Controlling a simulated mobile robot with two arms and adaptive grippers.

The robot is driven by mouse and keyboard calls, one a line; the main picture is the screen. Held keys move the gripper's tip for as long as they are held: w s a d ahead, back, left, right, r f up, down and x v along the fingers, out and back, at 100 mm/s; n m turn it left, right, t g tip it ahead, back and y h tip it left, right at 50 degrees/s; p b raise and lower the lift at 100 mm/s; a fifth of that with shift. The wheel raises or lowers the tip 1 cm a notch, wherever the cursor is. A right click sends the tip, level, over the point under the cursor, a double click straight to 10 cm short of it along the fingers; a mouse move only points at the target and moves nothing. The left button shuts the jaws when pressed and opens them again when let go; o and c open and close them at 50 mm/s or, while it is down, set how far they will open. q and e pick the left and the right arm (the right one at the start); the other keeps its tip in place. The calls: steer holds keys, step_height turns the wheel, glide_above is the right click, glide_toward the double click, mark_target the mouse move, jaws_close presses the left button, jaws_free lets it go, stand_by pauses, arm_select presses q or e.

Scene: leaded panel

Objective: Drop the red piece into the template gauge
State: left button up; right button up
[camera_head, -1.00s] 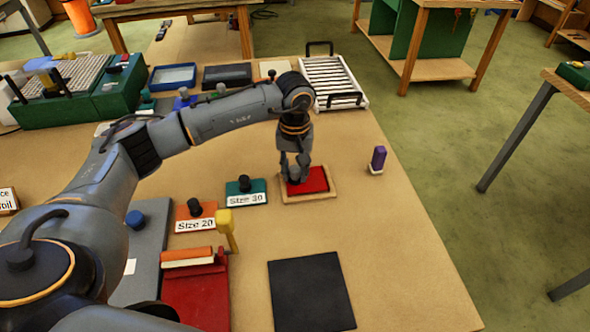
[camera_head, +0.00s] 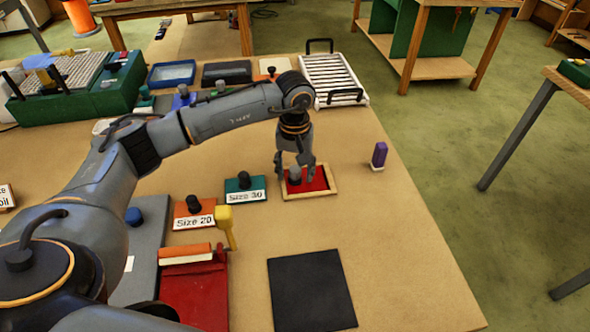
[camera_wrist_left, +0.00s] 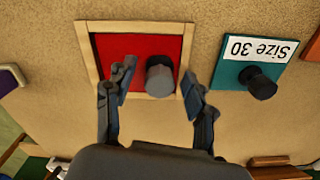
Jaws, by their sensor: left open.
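The red piece (camera_head: 316,183) lies flat inside the light wooden frame of the template gauge (camera_head: 310,195). A grey knob (camera_head: 295,174) stands up from it. My left gripper (camera_head: 296,168) is open above the gauge. In the left wrist view its fingers (camera_wrist_left: 160,82) stand apart on both sides of the knob, with gaps between. My right gripper is not in view.
A teal "Size 30" block (camera_head: 246,190) and an orange "Size 20" block (camera_head: 194,214) stand left of the gauge. A purple piece (camera_head: 379,155) stands to its right. A black mat (camera_head: 311,291) lies in front. The table between is clear.

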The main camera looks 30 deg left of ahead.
arm_select(q)
step_height(320, 180, up, 12)
stand_by(0.4)
steer(key=shift+f, duration=0.15)
stand_by(0.3)
